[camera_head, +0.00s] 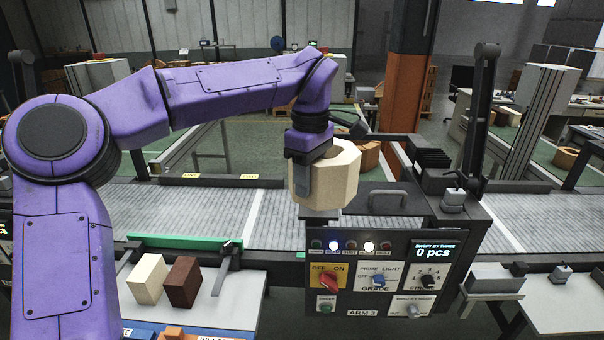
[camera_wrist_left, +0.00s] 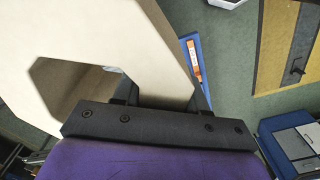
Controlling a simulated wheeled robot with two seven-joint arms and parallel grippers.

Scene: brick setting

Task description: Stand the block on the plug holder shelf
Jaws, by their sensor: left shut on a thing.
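My left gripper (camera_head: 312,186) is shut on a cream, many-sided block (camera_head: 338,175), with one grey finger across its near left side. The block is held above the conveyor, behind the control box, and its lower part is close to the box's back edge; I cannot tell if they touch. In the left wrist view the block (camera_wrist_left: 130,40) fills the upper left and shows a dark angular opening. I cannot tell which surface is the plug holder shelf. My right gripper is not in view.
The control box (camera_head: 340,298) has knobs, lamps and a display reading 0 pcs. A grey conveyor (camera_head: 225,210) runs across behind it. A cream block (camera_head: 148,279) and a brown block (camera_head: 183,281) stand on the left table (camera_head: 235,300). A dark post (camera_head: 482,115) rises at right.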

